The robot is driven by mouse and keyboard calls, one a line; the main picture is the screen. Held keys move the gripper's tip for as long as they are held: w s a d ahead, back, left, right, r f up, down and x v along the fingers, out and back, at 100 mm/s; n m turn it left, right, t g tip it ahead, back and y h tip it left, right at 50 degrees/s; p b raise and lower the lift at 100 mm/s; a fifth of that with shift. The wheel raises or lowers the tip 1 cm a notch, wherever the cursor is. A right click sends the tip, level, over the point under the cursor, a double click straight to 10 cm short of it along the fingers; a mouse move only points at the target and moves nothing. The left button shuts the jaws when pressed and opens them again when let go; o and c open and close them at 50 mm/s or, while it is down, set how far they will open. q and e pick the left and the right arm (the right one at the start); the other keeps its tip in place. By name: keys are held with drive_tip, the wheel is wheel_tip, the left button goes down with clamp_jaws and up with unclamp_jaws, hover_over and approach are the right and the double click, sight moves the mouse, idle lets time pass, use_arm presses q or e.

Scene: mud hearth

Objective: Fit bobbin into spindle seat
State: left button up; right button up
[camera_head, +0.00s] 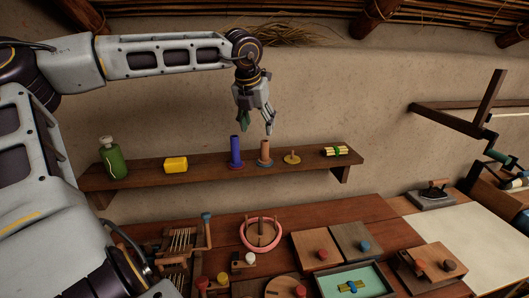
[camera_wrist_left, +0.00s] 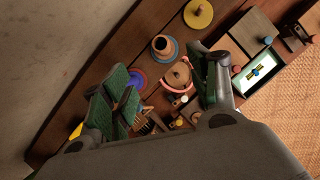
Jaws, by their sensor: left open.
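A blue bobbin (camera_head: 235,150) stands upright on a red disc on the wall shelf; it also shows in the left wrist view (camera_wrist_left: 137,78). A terracotta bobbin (camera_head: 265,150) stands beside it on a blue-grey disc, with its open top showing in the left wrist view (camera_wrist_left: 162,46). A yellow disc with a short peg (camera_head: 292,158) sits to their right, bare of any bobbin. Which piece is the spindle seat I cannot tell for sure. My left gripper (camera_head: 257,119) is open and empty, pointing down above the two bobbins. My right gripper is out of view.
The shelf (camera_head: 215,170) also holds a green bottle (camera_head: 112,158), a yellow block (camera_head: 176,164) and a yellow-green bundle (camera_head: 336,151). The table below carries a pink ring (camera_head: 245,238), wooden boxes and a green tray (camera_head: 378,286). The wall stands close behind the shelf.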

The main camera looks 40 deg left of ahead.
sight(262, 142)
use_arm(q)
drive_tip(key=x, duration=0.6)
drive_tip(key=shift+w+p, duration=0.1)
drive_tip(key=shift+p, duration=0.25)
drive_tip(key=shift+w+f, duration=0.1)
drive_tip(key=shift+f, duration=0.3)
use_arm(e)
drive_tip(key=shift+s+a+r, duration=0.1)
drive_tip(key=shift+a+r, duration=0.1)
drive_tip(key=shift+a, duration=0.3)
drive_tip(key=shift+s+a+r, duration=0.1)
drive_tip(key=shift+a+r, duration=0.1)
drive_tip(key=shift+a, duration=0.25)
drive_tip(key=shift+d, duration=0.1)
